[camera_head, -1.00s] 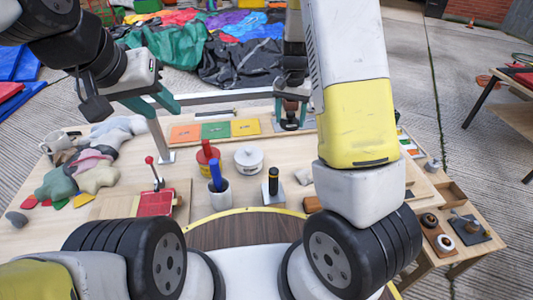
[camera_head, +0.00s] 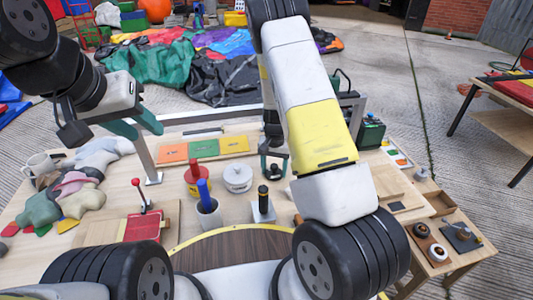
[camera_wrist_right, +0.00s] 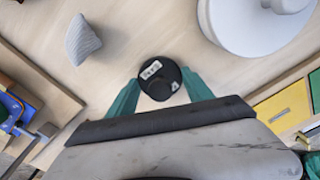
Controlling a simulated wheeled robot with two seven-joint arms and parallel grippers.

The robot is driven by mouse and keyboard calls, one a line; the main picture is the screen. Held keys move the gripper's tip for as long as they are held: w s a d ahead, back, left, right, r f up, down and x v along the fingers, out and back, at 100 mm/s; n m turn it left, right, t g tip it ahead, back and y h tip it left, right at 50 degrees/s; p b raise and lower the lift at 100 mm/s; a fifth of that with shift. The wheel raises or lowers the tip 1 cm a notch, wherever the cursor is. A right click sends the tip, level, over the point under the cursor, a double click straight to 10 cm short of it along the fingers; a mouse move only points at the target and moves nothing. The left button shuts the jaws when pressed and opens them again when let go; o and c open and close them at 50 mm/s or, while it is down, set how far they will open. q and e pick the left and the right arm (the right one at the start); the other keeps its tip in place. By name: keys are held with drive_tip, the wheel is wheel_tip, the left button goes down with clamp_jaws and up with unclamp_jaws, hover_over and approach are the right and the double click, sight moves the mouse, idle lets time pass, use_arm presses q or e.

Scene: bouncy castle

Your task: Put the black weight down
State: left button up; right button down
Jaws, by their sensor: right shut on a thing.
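The black weight (camera_wrist_right: 160,78), a round dark piece with a small white label, sits between the teal fingertips of my right gripper (camera_wrist_right: 158,92) in the right wrist view. In the head view my right gripper (camera_head: 273,165) is over the wooden table (camera_head: 105,190), between the lidded white pot and the table's right part. The weight is small and dark there. I cannot tell whether it touches the table. My left gripper (camera_head: 134,125) is open and empty above the table's left part, with its teal fingers apart.
A white lidded pot (camera_head: 237,178) stands close to the right gripper. A grey cone (camera_wrist_right: 82,40) is at the other side. Coloured panels (camera_head: 204,148) lie behind.

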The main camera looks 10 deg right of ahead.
drive_tip(key=shift+f, duration=0.25)
drive_tip(key=shift+c, duration=2.1)
unclamp_jaws()
drive_tip(key=shift+r, duration=0.15)
wheel_tip(320, 180, up, 12)
drive_tip(key=shift+f, duration=0.1)
wheel_tip(320, 180, up, 11)
drive_tip(key=t+y, duration=0.1)
drive_tip(key=y, duration=0.1)
hover_over(274, 165)
drive_tip(key=s+a, duration=0.1)
drive_tip(key=s, duration=0.3)
drive_tip(key=s+a+r+n+t, duration=0.1)
drive_tip(key=s+r+n+t, duration=0.15)
drive_tip(key=s+r, duration=0.55)
drive_tip(key=s+r+n+t, duration=0.2)
drive_tip(key=s+r, duration=0.6)
drive_tip(key=s, duration=0.5)
drive_tip(key=shift+s+r+n+t, duration=0.25)
drive_tip(key=shift+r+n+t, duration=0.1)
drive_tip(key=shift+n, duration=0.2)
